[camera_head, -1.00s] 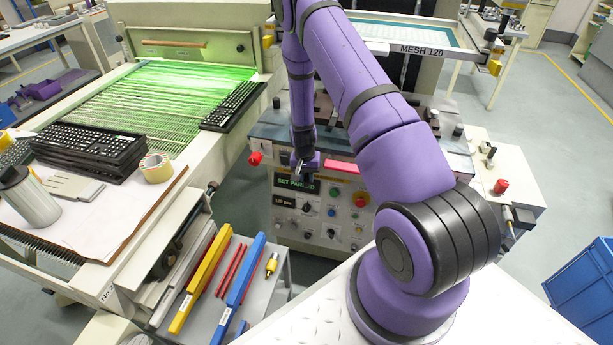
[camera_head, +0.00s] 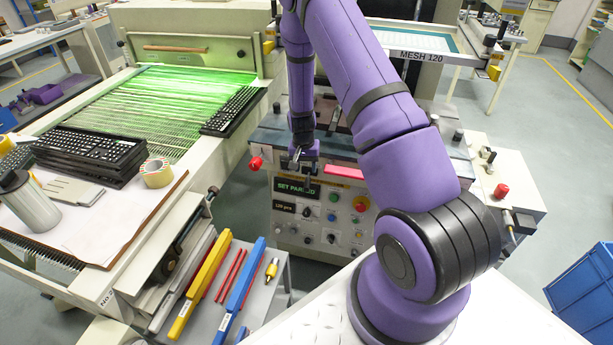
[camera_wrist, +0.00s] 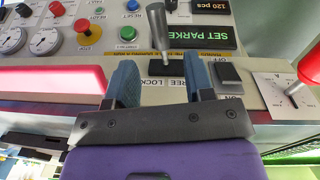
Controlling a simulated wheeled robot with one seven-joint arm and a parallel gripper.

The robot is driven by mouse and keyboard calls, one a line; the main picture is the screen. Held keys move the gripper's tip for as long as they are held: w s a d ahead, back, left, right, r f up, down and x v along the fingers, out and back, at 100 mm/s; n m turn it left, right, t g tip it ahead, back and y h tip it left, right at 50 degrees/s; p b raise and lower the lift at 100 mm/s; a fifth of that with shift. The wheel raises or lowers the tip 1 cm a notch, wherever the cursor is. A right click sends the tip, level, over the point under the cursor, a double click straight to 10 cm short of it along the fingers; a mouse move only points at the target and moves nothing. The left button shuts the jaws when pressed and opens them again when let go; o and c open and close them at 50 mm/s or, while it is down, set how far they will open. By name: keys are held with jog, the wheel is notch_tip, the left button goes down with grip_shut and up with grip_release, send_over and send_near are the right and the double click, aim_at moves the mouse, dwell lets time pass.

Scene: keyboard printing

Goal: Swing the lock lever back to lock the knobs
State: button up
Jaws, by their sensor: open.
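In the wrist view, which shows the panel upside down, a grey metal lever (camera_wrist: 158,32) rises from a black block (camera_wrist: 166,68) between the LOCK and FREE labels. It leans slightly to the picture's left, but I cannot tell which setting it is at. My gripper (camera_wrist: 162,66) is open, with one blue-grey finger on each side of the block and the lever's base. I see no clear contact. In the head view my gripper (camera_head: 302,170) hangs at the console's front edge, above the SET PARKED display (camera_head: 297,188); the lever cannot be made out there.
A red bar (camera_head: 344,173) lies beside my gripper on the console edge. A red emergency button (camera_wrist: 82,26), gauges and a black switch (camera_wrist: 229,75) are close by. A red-knobbed lever (camera_wrist: 300,84) stands at the wrist view's right. Open floor (camera_head: 525,140) lies to the right.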

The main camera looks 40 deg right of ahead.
aim_at(308, 182)
jog(key=shift+a+r, duration=0.1)
jog(key=shift+r, duration=1.9)
jog(key=shift+c, duration=0.4)
jog(key=shift+w+a+f, duration=0.1)
jog(key=shift+w+a, duration=0.05)
jog(key=shift+w, duration=0.05)
jog(key=c, duration=0.4)
jog(key=w+a+n, duration=0.1)
jog(key=n, duration=0.1)
jog(key=w+a+n+g, duration=0.1)
jog(key=a+n, duration=0.1)
jog(key=n, duration=0.1)
jog(key=w+a+f+n+g, duration=0.1)
jog(key=n, duration=0.2)
jog(key=shift+w+a+f+h, duration=0.1)
jog(key=shift+w+a+h, duration=0.1)
jog(key=shift+a+h, duration=0.2)
grip_shut()
jog(key=w+a+n+g+h, duration=0.2)
jog(key=w+a+n+h, duration=0.15)
jog(key=n, duration=0.65)
jog(key=s+d+r+x, duration=0.1)
jog(key=d+x, duration=0.1)
jog(key=x, duration=1)
